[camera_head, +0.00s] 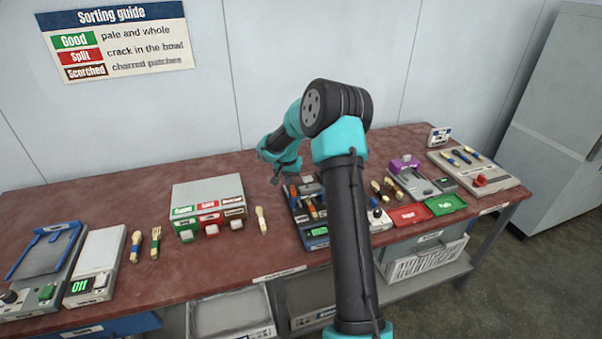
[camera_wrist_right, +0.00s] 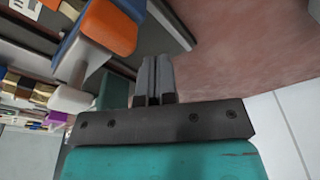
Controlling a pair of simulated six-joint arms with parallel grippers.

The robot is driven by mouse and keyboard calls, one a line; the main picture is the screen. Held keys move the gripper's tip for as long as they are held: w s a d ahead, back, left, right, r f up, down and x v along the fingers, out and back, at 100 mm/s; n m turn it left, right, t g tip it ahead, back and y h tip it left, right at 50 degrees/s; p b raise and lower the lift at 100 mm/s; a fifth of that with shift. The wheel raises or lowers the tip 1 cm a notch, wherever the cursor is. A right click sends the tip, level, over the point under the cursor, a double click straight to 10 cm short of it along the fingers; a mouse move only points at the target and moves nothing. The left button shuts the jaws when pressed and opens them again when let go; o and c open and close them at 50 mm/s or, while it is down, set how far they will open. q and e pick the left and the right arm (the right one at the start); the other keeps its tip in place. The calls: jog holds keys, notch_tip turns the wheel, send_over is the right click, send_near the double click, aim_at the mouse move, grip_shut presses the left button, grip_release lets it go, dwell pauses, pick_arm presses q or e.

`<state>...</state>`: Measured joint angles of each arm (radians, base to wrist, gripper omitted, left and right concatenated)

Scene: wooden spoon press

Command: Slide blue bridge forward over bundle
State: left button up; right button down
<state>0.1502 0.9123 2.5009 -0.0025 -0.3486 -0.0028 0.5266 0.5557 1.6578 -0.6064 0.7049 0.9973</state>
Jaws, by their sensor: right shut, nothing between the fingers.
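The press with the blue frame (camera_head: 318,243) stands at the middle of the bench, partly hidden behind my right arm. Wooden pieces (camera_head: 313,211) lie in it. A blue part that looks like the bridge, topped by an orange block (camera_wrist_right: 108,27), shows at the upper left in the right wrist view; the arm and small size make it hard to pick out in the head view. My right gripper (camera_head: 276,178) is shut and empty, left of the press's back end. Its closed fingers (camera_wrist_right: 152,68) are apart from the orange block. My left gripper is out of view.
A grey box (camera_head: 207,191) with coloured buttons and a loose spoon (camera_head: 261,220) stand left of the press. Red (camera_head: 408,216) and green (camera_head: 445,205) trays and a purple-topped device (camera_head: 405,163) are to the right. The bench behind the grey box is clear.

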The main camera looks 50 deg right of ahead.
jog(key=shift+w+d, duration=0.1)
dwell(0.3)
notch_tip(320, 180, up, 7)
dwell(1.0)
dwell(0.4)
